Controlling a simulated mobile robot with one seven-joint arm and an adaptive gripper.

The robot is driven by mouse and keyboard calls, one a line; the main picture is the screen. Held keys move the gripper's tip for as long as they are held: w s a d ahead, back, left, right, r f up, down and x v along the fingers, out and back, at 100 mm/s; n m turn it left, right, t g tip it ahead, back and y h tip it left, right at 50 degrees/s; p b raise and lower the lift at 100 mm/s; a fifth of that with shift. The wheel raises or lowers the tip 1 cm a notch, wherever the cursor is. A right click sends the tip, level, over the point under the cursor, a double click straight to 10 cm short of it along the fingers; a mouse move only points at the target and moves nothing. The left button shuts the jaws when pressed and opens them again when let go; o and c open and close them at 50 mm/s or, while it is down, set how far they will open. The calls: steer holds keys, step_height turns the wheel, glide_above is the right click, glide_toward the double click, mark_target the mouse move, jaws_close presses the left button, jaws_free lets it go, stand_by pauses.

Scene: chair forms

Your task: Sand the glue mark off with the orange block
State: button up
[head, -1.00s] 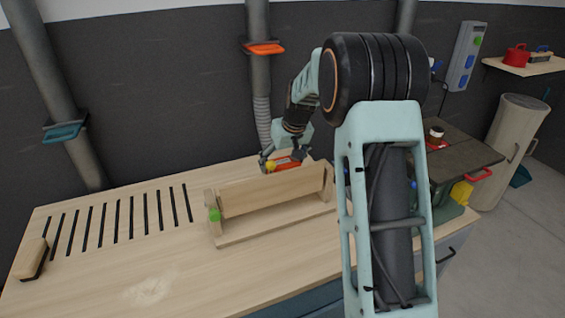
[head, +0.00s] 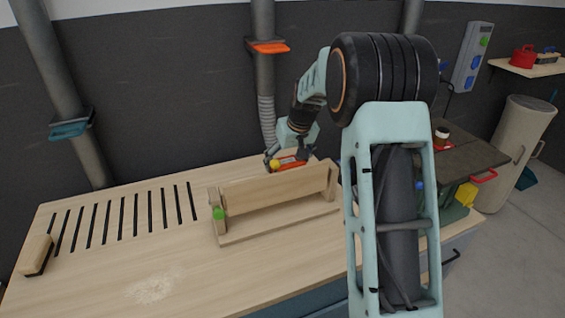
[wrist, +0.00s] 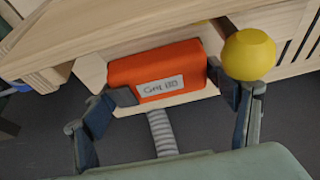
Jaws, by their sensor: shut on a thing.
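The orange block (wrist: 158,72) has a pale grit label and sits between the fingers of my gripper (wrist: 172,90), which is shut on it. In the head view the orange block (head: 290,164) shows just behind the upright board of the wooden form (head: 272,193). My gripper (head: 292,158) is at the form's far side. In the wrist view the block is close against pale wood; I cannot tell whether it touches. A yellow knob (wrist: 249,55) is right beside the right finger. I cannot make out the glue mark in either view.
The form stands on a wooden bench (head: 95,270) with a row of slots at left. A brush (head: 36,255) lies at the left edge. A pale dusty patch (head: 153,288) is near the front. A green knob (head: 218,213) is at the form's left end.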

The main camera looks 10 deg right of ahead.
steer(key=shift+d, duration=0.2)
steer(key=shift+s+a+r, duration=0.1)
steer(key=shift+s+a, duration=0.1)
steer(key=shift+a, duration=1.25)
steer(key=shift+w+d, duration=0.15)
steer(key=shift+d, duration=0.6)
steer(key=shift+w+d, duration=0.1)
steer(key=shift+d, duration=0.6)
steer(key=shift+f, duration=0.2)
steer(key=shift+r+p, duration=2.65)
steer(key=shift+r, duration=1.9)
